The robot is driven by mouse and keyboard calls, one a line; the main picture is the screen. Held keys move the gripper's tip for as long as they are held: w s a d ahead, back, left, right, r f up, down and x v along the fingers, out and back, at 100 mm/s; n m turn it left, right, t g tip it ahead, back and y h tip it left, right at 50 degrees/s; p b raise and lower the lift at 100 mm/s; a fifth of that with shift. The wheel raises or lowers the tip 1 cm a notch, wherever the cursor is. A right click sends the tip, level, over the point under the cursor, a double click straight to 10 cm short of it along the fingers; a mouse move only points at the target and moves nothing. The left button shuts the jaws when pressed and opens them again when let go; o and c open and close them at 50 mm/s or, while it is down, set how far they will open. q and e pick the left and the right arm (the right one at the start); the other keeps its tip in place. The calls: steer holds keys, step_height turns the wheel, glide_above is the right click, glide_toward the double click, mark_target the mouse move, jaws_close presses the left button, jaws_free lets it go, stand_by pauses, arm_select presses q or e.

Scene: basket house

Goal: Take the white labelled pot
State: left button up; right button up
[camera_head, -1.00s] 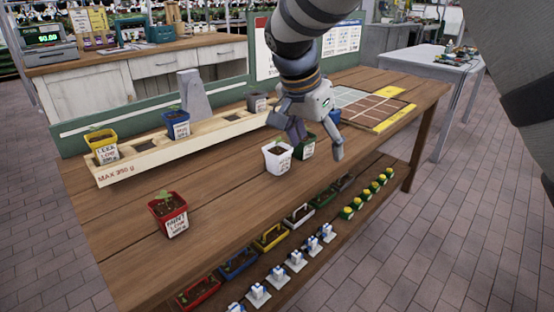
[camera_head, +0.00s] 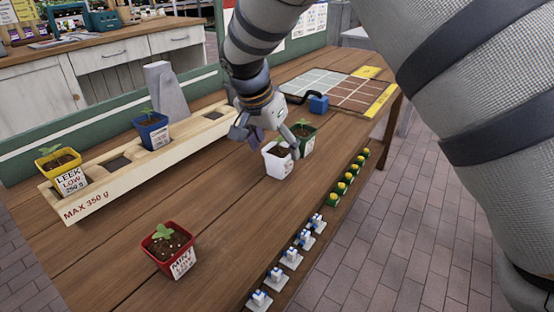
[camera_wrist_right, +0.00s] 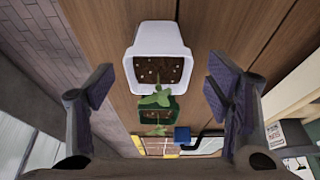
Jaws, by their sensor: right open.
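The white labelled pot (camera_head: 279,164) stands upright on the wooden table, with soil and a small green seedling in it. It also shows in the right wrist view (camera_wrist_right: 158,40), ahead of the fingers. My right gripper (camera_head: 265,142) is open above and beside the white pot. In the right wrist view its two fingers (camera_wrist_right: 158,88) are spread wide with nothing between their pads. The pot is at the top of that view, beyond the fingertips. My left gripper is not in view.
A green pot (camera_head: 304,137) stands close behind the white pot. A red pot (camera_head: 170,255) stands at the front left. A wooden rack (camera_head: 100,189) holds a yellow pot (camera_head: 60,170) and a blue pot (camera_head: 152,131).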

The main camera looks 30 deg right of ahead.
mark_target(276, 150)
steer(key=x, duration=0.5)
steer(key=shift+s+a, duration=0.1)
steer(key=shift+s, duration=0.05)
steer(key=shift+r, duration=0.1)
steer(key=c, duration=1.7)
steer(key=shift+o, duration=0.2)
